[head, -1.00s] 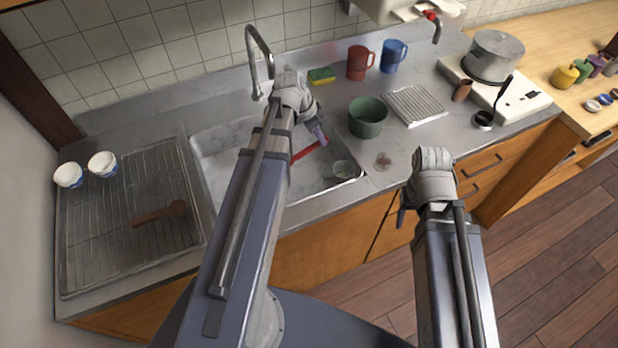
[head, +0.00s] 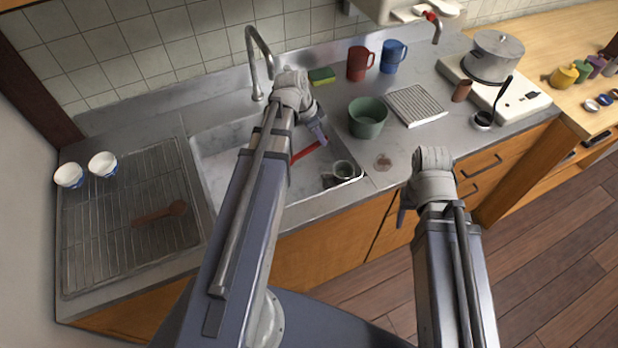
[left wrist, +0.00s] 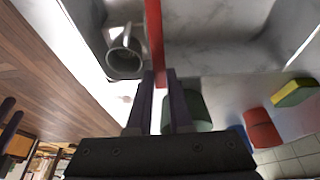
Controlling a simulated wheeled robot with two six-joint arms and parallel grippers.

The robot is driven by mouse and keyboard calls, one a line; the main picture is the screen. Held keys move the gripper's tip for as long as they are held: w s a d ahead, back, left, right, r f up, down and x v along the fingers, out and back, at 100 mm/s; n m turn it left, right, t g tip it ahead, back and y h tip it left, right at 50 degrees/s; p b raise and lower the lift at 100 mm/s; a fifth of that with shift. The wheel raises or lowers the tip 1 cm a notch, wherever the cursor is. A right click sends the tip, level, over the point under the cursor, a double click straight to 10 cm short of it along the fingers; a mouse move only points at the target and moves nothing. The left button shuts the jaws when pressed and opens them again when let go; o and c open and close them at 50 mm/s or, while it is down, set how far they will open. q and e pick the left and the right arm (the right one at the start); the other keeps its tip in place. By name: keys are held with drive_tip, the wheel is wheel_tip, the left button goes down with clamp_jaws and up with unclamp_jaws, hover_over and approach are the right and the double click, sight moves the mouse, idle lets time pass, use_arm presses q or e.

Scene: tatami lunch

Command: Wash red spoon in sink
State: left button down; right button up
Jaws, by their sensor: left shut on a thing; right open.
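The red spoon (head: 306,152) is held by my left gripper (head: 318,136) over the sink (head: 225,165). In the left wrist view the red spoon (left wrist: 154,40) stands between the two fingers of the left gripper (left wrist: 161,80), which is shut on it; its far end runs out of that view. The arm hides part of the sink in the head view, and I cannot tell whether the spoon touches the basin. The faucet (head: 262,60) stands behind the sink. My right gripper (head: 402,216) is open and empty in front of the counter edge.
A metal cup-like vessel (head: 343,172) is at the sink's right front corner. A green bowl (head: 367,120), yellow-green sponge (head: 321,76), red mug (head: 359,64) and blue mug (head: 393,56) stand right of and behind the sink. A drying rack (head: 90,235) with a brown spoon (head: 158,213) lies left.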

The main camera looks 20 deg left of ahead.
use_arm(q)
drive_tip(key=shift+r+p, duration=2.3)
drive_tip(key=shift+r, duration=0.15)
drive_tip(key=shift+f, duration=0.1)
